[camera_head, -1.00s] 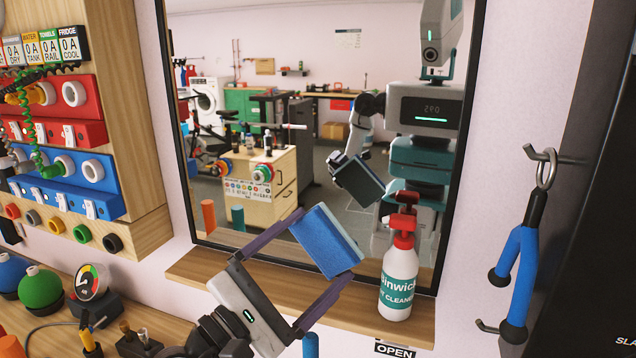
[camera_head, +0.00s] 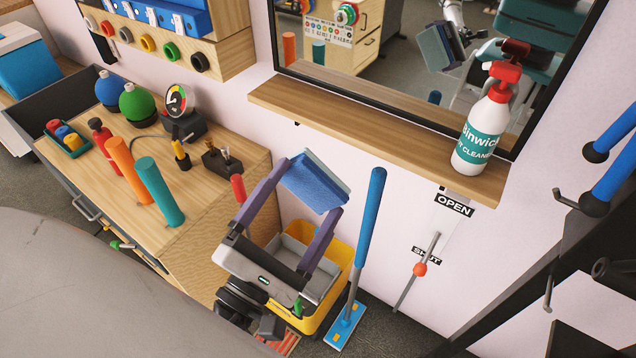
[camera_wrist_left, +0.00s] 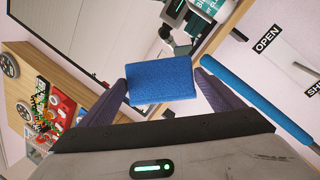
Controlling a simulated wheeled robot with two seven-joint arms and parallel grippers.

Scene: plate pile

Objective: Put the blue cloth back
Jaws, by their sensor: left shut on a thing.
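The blue cloth (camera_head: 316,186) looks like a thick blue block with a paler grey-blue back. My left gripper (camera_head: 309,189) is shut on it, with a purple finger at each side. In the left wrist view the cloth (camera_wrist_left: 160,82) sits squarely between the fingers (camera_wrist_left: 160,88). In the head view it appears in front of the wall below the mirror shelf, above a yellow bucket (camera_head: 338,252) with a grey insert. How far it is from the bucket, I cannot tell. My right gripper is not directly in view.
A wooden shelf (camera_head: 375,130) under the mirror (camera_head: 395,95) holds a spray bottle (camera_head: 484,135). A blue-handled mop (camera_head: 366,232) stands beside the bucket. A workbench (camera_head: 110,190) on the left carries bottles, cylinders and a gauge. A lever (camera_head: 419,270) is on the wall at right.

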